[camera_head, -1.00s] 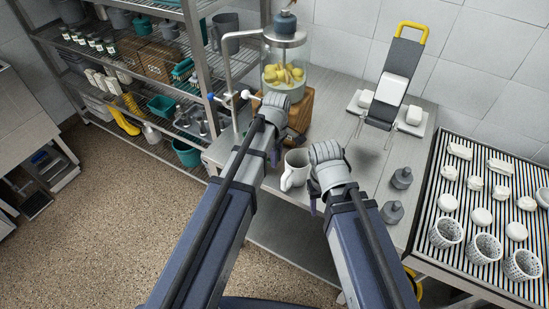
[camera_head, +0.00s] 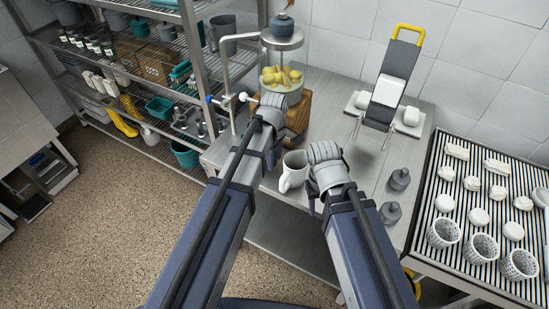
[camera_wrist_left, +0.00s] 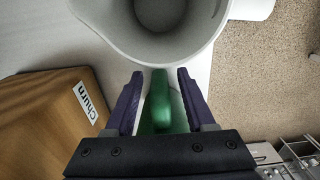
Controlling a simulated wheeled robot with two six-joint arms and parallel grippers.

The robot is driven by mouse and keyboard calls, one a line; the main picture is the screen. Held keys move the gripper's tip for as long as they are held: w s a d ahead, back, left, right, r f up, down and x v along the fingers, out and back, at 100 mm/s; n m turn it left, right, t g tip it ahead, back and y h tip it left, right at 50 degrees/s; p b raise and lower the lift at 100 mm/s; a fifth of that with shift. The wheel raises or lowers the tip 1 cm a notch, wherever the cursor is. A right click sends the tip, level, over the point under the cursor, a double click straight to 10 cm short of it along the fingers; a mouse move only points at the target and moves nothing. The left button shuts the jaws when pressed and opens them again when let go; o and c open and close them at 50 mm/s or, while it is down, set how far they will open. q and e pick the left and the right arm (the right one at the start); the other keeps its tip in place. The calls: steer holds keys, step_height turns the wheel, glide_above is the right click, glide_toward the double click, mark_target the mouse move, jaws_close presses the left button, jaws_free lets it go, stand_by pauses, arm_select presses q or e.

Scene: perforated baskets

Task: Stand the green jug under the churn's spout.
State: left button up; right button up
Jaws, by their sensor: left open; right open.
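The churn is a clear jar (camera_head: 282,80) of yellow lumps under a grey lid, on a wooden box (camera_head: 297,112). That box shows its "Churn" label in the left wrist view (camera_wrist_left: 60,108). A whitish jug (camera_head: 294,171) stands on the table in front of it; its rim fills the top of the left wrist view (camera_wrist_left: 150,45). My left gripper (camera_wrist_left: 158,92) is open, its fingers either side of an upright green piece (camera_wrist_left: 162,110) close by the jug wall. I cannot tell whether that is the jug's handle. My right gripper (camera_head: 314,200) is open, right of the jug. The churn's spout is hidden.
A pipe with a white tap (camera_head: 245,97) stands left of the churn. Two grey weights (camera_head: 395,195) sit on the table (camera_head: 372,165) at right. A slicer-like stand (camera_head: 393,90) is at the back. A striped rack (camera_head: 440,170) with white baskets is on the right.

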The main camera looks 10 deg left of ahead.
arm_select(q)
step_height(320, 180, up, 12)
steer(key=p, duration=1)
steer(key=shift+f+p, duration=0.25)
steer(key=shift+p, duration=0.15)
steer(key=shift+s+d+f, duration=0.1)
steer(key=shift+s, duration=0.2)
steer(key=s+d+m, duration=0.1)
steer(key=s+m, duration=0.6)
steer(key=m, duration=0.2)
steer(key=s+d+m+y, duration=0.1)
steer(key=s+d+m, duration=0.1)
steer(key=s+m, duration=0.6)
steer(key=shift+s+d+m, duration=0.15)
steer(key=shift+d+m, duration=0.15)
steer(key=shift+m, duration=0.1)
steer(key=shift+o, duration=0.2)
